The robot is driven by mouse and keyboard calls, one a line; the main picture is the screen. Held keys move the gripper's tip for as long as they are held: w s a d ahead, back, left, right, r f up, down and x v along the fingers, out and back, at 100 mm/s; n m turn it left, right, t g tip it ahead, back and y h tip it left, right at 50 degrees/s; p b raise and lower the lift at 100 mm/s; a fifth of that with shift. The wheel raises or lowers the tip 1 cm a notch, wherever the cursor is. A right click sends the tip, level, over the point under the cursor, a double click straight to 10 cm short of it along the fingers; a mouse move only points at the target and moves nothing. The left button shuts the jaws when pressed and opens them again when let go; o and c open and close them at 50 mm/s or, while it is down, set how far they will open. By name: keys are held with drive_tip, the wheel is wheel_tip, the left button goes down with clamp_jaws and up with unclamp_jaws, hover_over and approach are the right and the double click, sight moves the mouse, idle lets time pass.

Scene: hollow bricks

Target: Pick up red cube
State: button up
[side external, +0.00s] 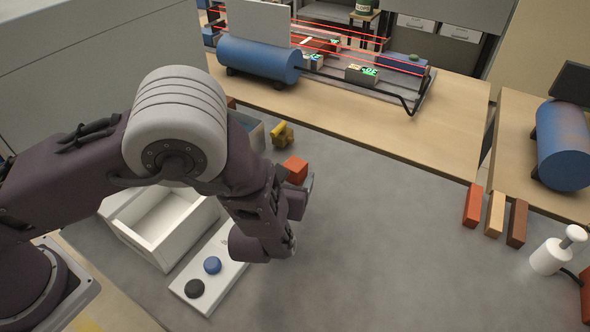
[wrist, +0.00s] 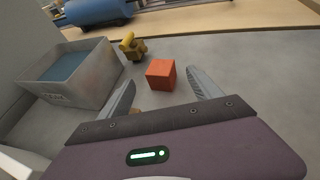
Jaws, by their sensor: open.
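The red cube (wrist: 160,74) sits on the grey table ahead of my gripper in the wrist view, seen between the lines of the two fingers and a little beyond their tips. In the side view the red cube (side external: 295,168) shows just past my wrist, partly hidden by it. My gripper (wrist: 163,90) is open and empty, with one finger on each side of the picture's middle. In the side view the fingers are mostly hidden by my wrist, near my gripper (side external: 306,186). I cannot tell the exact height of the fingertips above the table.
A grey bin (wrist: 75,75) with a blue inside stands left of the cube. A yellow object (wrist: 132,46) lies behind it. A white box (side external: 160,225) and a white panel with blue and black knobs (side external: 212,265) are near my arm. Coloured blocks (side external: 495,213) lie right; the table's middle is clear.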

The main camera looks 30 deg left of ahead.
sight(294, 168)
drive_tip(key=x, duration=0.6)
drive_tip(key=shift+w+f, duration=0.1)
drive_tip(key=shift+w, duration=0.3)
drive_tip(key=shift+c, duration=0.4)
